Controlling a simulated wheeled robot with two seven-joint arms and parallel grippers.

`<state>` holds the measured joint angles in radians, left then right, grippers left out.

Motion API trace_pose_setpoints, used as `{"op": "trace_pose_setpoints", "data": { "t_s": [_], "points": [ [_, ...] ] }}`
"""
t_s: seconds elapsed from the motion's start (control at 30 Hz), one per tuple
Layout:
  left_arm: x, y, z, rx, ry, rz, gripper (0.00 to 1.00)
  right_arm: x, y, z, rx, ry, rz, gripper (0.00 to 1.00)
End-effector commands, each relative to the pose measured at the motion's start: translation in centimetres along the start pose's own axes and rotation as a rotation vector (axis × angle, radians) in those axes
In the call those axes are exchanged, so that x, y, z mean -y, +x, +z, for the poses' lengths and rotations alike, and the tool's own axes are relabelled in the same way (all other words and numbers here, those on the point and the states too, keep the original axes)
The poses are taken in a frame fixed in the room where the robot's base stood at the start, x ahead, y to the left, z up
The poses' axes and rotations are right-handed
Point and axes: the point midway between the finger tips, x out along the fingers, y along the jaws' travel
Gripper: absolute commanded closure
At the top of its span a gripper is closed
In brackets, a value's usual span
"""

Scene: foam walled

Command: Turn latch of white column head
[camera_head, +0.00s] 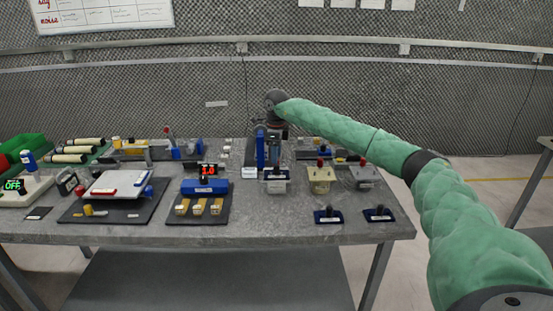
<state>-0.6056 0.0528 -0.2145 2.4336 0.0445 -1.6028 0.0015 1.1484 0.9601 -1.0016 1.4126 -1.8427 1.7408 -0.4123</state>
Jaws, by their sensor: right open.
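My right arm comes in from the right, and my right gripper (271,137) points down over the back middle of the table. It is open, but its fingers are small and dark, partly lost against a blue upright (261,148). A pale block with a dark top (275,185) stands just in front of the blue upright. I cannot make out for certain which part is the white column head, or its latch; the gripper and wrist may hide part of it. I cannot tell whether the gripper touches anything. My left gripper is not in view.
The grey table (290,234) carries a cream block with a red knob (321,179), a grey block (364,177), small blue-based levers (327,216), a red-digit display unit (205,186) and a white box on a dark mat (117,184). A green bin (22,147) stands far left.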

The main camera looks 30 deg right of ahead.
Motion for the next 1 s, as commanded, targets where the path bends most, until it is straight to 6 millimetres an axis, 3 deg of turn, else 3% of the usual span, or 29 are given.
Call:
{"op": "trace_pose_setpoints", "data": {
  "t_s": [0.2, 0.4, 1.0],
  "points": [
    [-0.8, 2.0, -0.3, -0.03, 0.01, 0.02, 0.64, 0.1, -3.3, 0.0, 0.002, 0.0, -0.003, 0.57],
    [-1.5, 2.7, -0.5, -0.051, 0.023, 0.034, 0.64, 0.1, -5.4, 0.0, 0.001, 0.001, -0.002, 0.57],
    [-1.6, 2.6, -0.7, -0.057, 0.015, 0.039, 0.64, 0.1, -5.9, 0.0, 0.0, 0.0, -0.001, 0.57]
  ]
}}
